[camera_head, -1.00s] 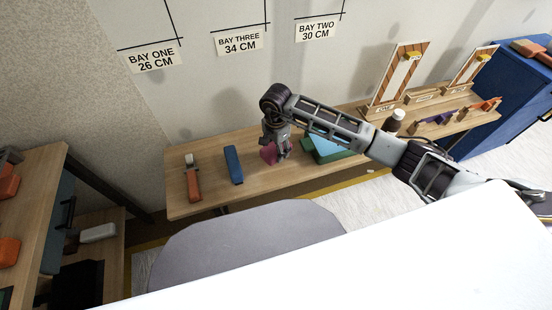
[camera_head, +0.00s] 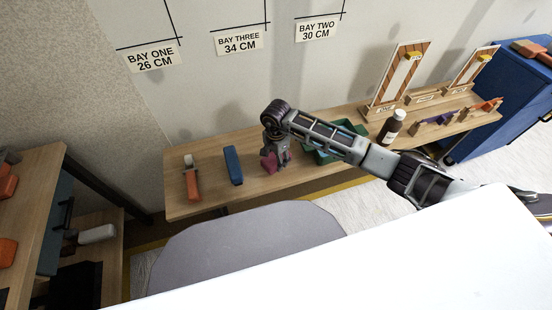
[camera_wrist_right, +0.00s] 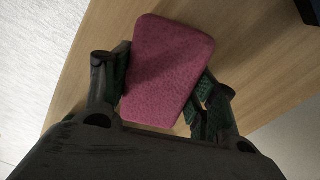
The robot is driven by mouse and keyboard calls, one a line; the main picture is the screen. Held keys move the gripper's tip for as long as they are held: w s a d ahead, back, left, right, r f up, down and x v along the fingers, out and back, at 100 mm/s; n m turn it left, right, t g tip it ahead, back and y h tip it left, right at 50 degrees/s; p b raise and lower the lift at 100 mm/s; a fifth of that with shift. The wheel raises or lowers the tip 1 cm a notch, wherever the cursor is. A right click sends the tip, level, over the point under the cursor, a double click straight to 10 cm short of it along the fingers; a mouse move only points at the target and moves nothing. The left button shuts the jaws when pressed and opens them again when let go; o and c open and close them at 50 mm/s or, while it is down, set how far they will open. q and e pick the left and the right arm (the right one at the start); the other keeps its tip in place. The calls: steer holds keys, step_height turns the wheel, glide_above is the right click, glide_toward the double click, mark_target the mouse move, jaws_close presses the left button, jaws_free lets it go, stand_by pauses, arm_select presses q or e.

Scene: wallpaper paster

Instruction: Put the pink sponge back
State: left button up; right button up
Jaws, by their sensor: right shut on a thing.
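The pink sponge (camera_head: 269,163) is at my right gripper (camera_head: 277,160), over the wooden table, left of the green tray. In the right wrist view the sponge (camera_wrist_right: 167,70) is a flat pink block with rounded corners, between the two fingers of the right gripper (camera_wrist_right: 163,95), which is shut on it. The wooden table surface shows behind it. I cannot tell whether the sponge touches the table. A green tray (camera_head: 318,157) is partly hidden behind my right arm. My left gripper is not in view.
A blue block (camera_head: 233,165) and an orange-handled tool (camera_head: 192,180) lie on the wooden table (camera_head: 213,195) to the left. A brown bottle (camera_head: 391,127) stands to the right, near wooden display boards (camera_head: 398,78). A grey rounded surface (camera_head: 245,245) is in front of the table.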

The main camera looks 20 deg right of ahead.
steer(key=shift+f, duration=0.15)
steer(key=o, duration=1.1)
steer(key=shift+c, duration=0.2)
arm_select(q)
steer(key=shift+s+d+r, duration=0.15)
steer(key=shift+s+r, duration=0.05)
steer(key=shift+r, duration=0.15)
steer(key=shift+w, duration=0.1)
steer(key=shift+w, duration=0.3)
